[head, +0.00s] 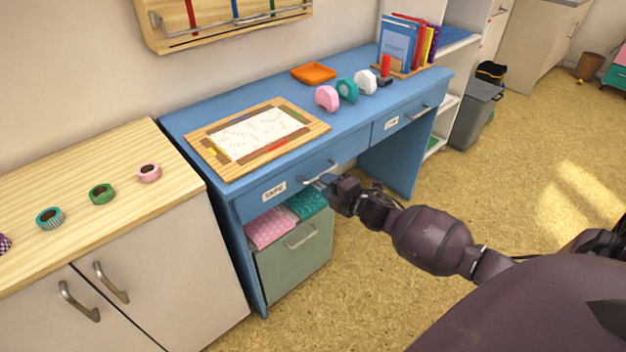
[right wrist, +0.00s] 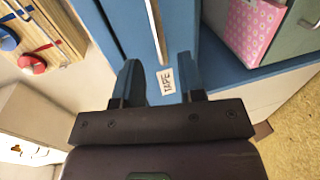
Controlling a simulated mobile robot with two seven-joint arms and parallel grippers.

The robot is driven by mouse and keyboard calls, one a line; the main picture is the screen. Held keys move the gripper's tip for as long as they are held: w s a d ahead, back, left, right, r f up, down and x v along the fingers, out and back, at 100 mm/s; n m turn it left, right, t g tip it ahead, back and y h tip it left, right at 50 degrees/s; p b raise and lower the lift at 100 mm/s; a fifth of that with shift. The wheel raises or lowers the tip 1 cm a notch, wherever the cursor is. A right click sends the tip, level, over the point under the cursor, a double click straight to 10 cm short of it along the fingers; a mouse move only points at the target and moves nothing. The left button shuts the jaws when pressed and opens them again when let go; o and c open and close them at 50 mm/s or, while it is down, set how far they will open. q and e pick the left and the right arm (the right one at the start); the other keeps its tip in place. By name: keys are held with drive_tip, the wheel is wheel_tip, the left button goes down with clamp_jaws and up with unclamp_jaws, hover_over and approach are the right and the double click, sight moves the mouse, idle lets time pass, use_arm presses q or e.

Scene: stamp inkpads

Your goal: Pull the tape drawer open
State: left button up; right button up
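The tape drawer (head: 252,205) is in the front of the blue desk (head: 350,125), with a white TAPE label (head: 274,190) and a silver bar handle (head: 320,172). Its front looks flush with the desk. My right gripper (head: 324,181) is at the handle, just in front of the drawer. In the right wrist view its two fingers (right wrist: 159,70) are apart, with the handle (right wrist: 156,30) running between and beyond the tips. The label (right wrist: 166,80) also shows between them. I cannot tell whether the fingers touch the handle. My left gripper is not in view.
A second labelled drawer (head: 400,117) is to the right. Below the tape drawer stands a green-grey cabinet (head: 295,260) with pink and teal folded cloths. A framed board (head: 215,158) and tape dispensers (head: 347,90) are on the desk. The floor in front is clear.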

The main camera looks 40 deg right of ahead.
sight(315, 179)
drive_tip(key=shift+b+x, duration=0.65)
drive_tip(key=shift+x, duration=2.15)
clamp_jaws()
